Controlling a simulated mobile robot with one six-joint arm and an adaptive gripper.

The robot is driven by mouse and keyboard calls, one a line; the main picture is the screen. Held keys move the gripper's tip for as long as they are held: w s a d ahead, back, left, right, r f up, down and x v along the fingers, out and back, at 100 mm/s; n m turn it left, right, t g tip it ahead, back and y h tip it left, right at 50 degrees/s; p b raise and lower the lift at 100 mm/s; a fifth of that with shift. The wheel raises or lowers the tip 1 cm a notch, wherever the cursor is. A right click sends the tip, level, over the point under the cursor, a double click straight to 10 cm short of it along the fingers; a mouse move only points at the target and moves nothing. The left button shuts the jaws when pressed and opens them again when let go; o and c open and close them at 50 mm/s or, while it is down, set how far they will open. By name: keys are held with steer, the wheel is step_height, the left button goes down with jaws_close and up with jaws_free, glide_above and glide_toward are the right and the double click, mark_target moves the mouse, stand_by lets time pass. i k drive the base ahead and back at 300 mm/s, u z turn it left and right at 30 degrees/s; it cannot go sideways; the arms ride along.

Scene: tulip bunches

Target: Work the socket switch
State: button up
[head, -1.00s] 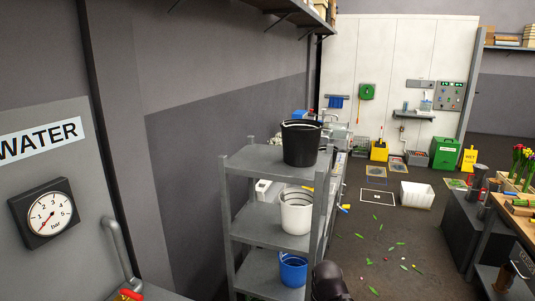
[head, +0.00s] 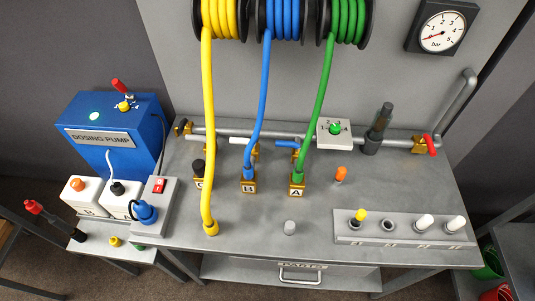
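The socket switch (head: 159,185) is a small red rocker on top of a grey socket box (head: 163,199) at the left end of the bench. Which way the rocker is tipped is too small to tell. A blue plug (head: 147,212) sits on the near part of the same box, just below the switch. A blue dosing pump (head: 112,135) stands behind it, with a pale green lamp (head: 94,117), a yellow knob and a red-tipped lever on top. My gripper is not in view.
White canisters (head: 82,193) stand close left of the socket box. Yellow (head: 208,130), blue and green hoses hang from reels onto the grey bench (head: 260,222). A pipe with valves runs along the back. A strip of sockets (head: 405,227) lies at right.

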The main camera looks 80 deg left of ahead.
mark_target(159, 182)
steer(key=z, duration=0.1)
steer(key=k, duration=0.6)
steer(key=u, duration=2.6)
steer(key=k, duration=0.15)
steer(key=u, duration=1.85)
